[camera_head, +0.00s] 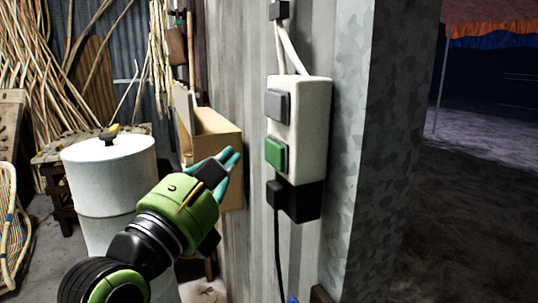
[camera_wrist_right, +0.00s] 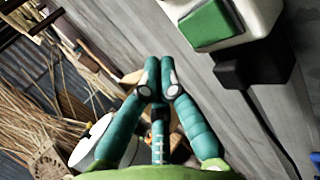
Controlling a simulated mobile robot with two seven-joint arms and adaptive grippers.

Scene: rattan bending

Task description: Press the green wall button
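The green button (camera_head: 275,154) is the lower square on a white switch box (camera_head: 309,110) fixed to the wall, below a grey square button (camera_head: 278,105). In the right wrist view the green button (camera_wrist_right: 206,24) is at the top, beyond and to the right of the fingertips. My right gripper (camera_head: 232,157) is left of the button in the head view, apart from it. Its teal fingers (camera_wrist_right: 159,80) are brought together with nothing between them. My left gripper is not in view.
A black plug block (camera_head: 304,200) with a hanging cable sits under the switch box. A tan wooden box (camera_head: 218,130) is on the wall behind my right gripper. A white drum (camera_head: 105,170) stands at left. Open dark ground lies beyond the wall's right edge.

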